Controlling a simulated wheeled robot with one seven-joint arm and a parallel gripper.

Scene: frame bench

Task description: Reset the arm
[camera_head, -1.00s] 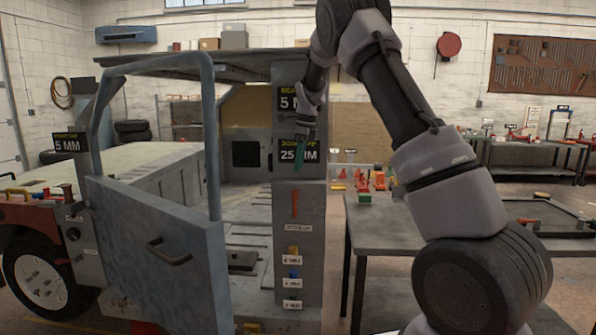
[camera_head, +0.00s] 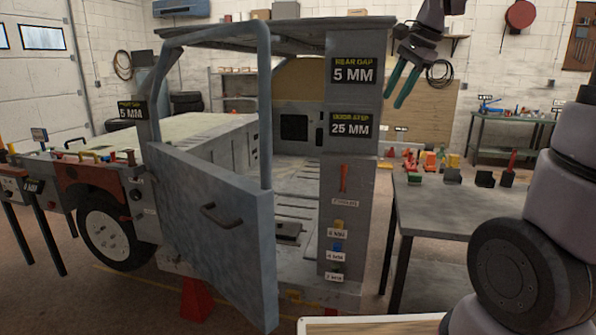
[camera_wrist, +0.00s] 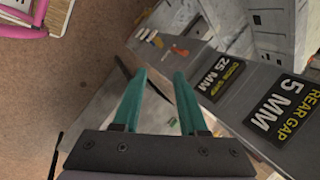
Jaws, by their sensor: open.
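My gripper (camera_head: 403,82) is raised in the air at the upper right of the head view, to the right of the truck frame's grey pillar. Its two teal fingers point down and are apart, with nothing between them. In the wrist view the teal fingers (camera_wrist: 160,85) are also open and empty. The upper part of my arm runs out of the top of the head view. Below and past the fingers, the wrist view shows the pillar with its "REAR GAP 5 MM" sign (camera_wrist: 281,106).
The truck frame has a blue-grey door (camera_head: 215,230) standing open and a labelled pillar (camera_head: 350,200). A grey table (camera_head: 440,208) with several small parts stands right of it. A back bench (camera_head: 510,118) lies farther off. The air around my gripper looks clear.

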